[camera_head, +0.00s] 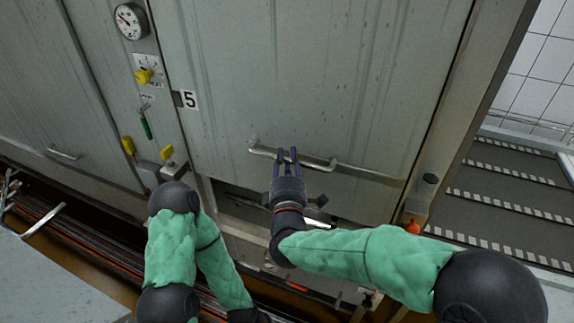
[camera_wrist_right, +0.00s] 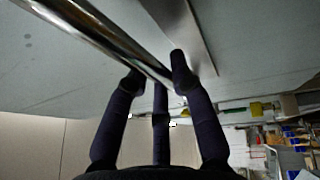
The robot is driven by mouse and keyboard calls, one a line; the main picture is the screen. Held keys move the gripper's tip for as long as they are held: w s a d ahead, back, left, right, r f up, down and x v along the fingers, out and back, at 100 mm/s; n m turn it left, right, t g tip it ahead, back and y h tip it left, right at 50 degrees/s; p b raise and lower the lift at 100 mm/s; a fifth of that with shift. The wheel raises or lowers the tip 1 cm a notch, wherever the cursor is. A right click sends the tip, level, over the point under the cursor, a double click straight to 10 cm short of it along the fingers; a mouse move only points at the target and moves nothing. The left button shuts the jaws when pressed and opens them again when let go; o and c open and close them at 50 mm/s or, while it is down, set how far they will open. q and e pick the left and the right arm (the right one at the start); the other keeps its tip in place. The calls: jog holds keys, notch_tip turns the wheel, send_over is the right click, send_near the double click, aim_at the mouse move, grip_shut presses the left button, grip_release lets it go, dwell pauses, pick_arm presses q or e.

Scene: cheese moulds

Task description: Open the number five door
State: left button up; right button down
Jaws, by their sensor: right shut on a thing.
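The number five door (camera_head: 300,80) is a large grey, stained panel with a black "5" on a white plate (camera_head: 190,99) at its left side. A metal bar handle (camera_head: 325,163) runs across its lower part. My right gripper (camera_head: 287,156) is shut on the handle, its dark fingers around the bar. In the right wrist view the shiny bar (camera_wrist_right: 95,35) passes between the fingers (camera_wrist_right: 158,80). A dark gap (camera_head: 235,191) shows below the door's lower edge. My left arm is folded at the lower left; its gripper is out of view.
A gauge (camera_head: 131,21), yellow knobs (camera_head: 144,76) and a green lever (camera_head: 146,125) sit on the panel left of the door. Another door (camera_head: 40,90) stands further left. A slatted grey surface (camera_head: 500,205) lies at the right.

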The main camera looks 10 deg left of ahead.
jog(key=p, duration=1.4)
send_near(287, 63)
jog(key=x, duration=0.4)
jog(key=shift+w+r, duration=0.25)
jog(key=shift+w, duration=0.15)
jog(key=c, duration=1.1)
grip_release()
jog(key=shift+o, duration=0.2)
jog(key=shift+f, duration=0.15)
jog(key=shift+s, duration=0.1)
jog(key=v, duration=1.2)
